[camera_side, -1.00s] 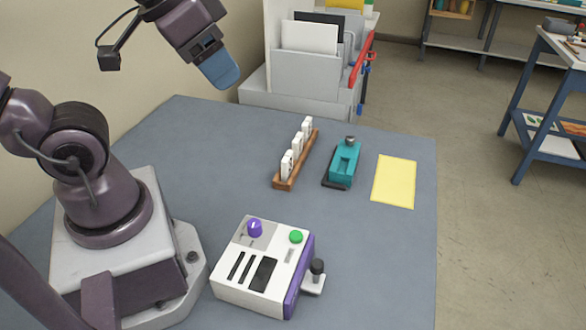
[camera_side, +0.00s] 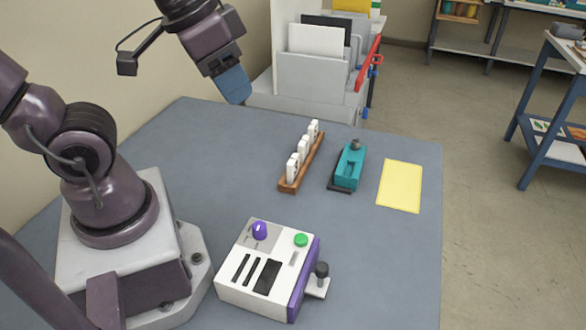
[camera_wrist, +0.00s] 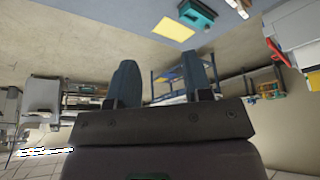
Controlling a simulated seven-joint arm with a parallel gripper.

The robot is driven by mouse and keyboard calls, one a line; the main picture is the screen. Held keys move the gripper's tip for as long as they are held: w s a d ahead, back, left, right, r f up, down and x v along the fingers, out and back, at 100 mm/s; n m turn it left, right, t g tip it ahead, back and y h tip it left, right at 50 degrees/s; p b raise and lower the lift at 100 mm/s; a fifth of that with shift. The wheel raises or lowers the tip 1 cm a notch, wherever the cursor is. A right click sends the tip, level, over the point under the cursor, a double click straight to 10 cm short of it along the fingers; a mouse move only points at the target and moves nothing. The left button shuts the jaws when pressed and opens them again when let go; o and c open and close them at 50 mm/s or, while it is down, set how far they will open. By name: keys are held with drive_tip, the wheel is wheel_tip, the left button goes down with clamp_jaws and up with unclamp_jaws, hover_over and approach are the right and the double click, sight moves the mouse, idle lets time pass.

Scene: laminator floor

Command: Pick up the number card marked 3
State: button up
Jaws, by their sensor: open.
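Three white number cards stand upright in a wooden rack (camera_side: 290,187) on the blue-grey table: a near card (camera_side: 292,169), a middle card (camera_side: 303,147) and a far card (camera_side: 314,130). Their marks are too small to read, so I cannot tell which is the 3. My gripper (camera_side: 233,85) is above the table, up and to the left of the rack, apart from the cards. In the wrist view my gripper (camera_wrist: 160,62) has two blue fingers spread apart with nothing between them. Part of the rack and white cards shows at that view's top right edge.
A teal device (camera_side: 348,167) stands right of the rack, with a yellow sheet (camera_side: 400,186) beyond it. A white machine (camera_side: 262,270) with knobs stands in front. A grey file holder (camera_side: 311,72) stands behind. Table between machine and rack is clear.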

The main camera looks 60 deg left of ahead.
drive_tip(key=w+a+f+m+g, duration=0.3)
drive_tip(key=w+f, duration=0.1)
drive_tip(key=f, duration=0.4)
drive_tip(key=m+t+y, duration=0.2)
drive_tip(key=m+y, duration=0.1)
drive_tip(key=m, duration=2.1)
approach(293, 159)
drive_tip(key=shift+x, duration=5.4)
clamp_jaws()
